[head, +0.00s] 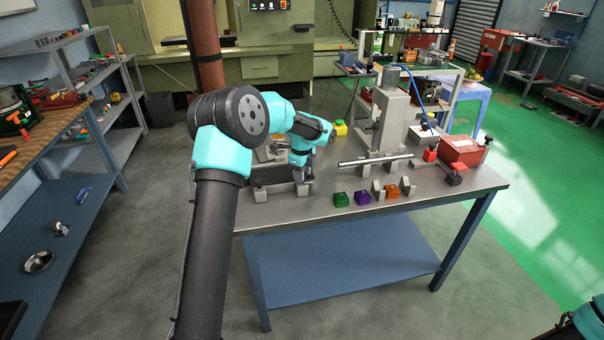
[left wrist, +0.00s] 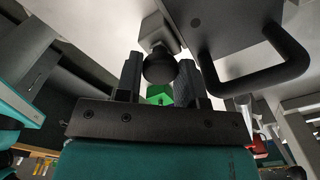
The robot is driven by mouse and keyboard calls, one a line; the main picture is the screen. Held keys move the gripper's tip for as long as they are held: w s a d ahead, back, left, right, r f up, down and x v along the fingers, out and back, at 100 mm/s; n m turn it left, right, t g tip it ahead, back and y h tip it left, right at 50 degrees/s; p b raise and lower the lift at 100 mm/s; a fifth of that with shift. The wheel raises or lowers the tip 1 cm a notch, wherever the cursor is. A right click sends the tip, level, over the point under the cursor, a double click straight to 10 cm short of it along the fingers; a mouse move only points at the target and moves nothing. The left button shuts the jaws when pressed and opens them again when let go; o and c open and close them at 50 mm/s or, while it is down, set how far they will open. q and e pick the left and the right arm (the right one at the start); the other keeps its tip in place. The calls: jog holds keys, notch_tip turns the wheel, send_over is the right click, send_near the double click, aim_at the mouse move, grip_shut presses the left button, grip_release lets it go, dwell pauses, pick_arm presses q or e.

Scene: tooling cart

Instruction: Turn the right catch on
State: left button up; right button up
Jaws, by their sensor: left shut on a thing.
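My left gripper (head: 301,174) reaches down at the front right of a dark box (head: 270,173) on the cart top. In the left wrist view its two black fingers (left wrist: 160,78) stand on either side of a round black knob (left wrist: 159,66), shut on it. The knob sits on a small grey block (left wrist: 156,34), which looks like the right catch (head: 303,189). A matching grey block, the left catch (head: 260,194), stands at the box's front left. The knob is hidden in the head view, and the catch's turn angle cannot be told. My right gripper is out of view.
Green (head: 341,200), purple (head: 363,198) and orange (head: 392,191) blocks lie near the cart's front edge. A metal rod (head: 374,160) and grey press (head: 393,115) stand right of the gripper. A red box (head: 461,150) sits at the right end.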

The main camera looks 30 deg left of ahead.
pick_arm(q)
jog(key=n, duration=0.4)
jog(key=shift+n, duration=0.3)
jog(key=n, duration=0.4)
jog(key=shift+n, duration=0.3)
jog(key=n, duration=0.4)
jog(key=shift+n, duration=2.2)
jog(key=o, duration=0.9)
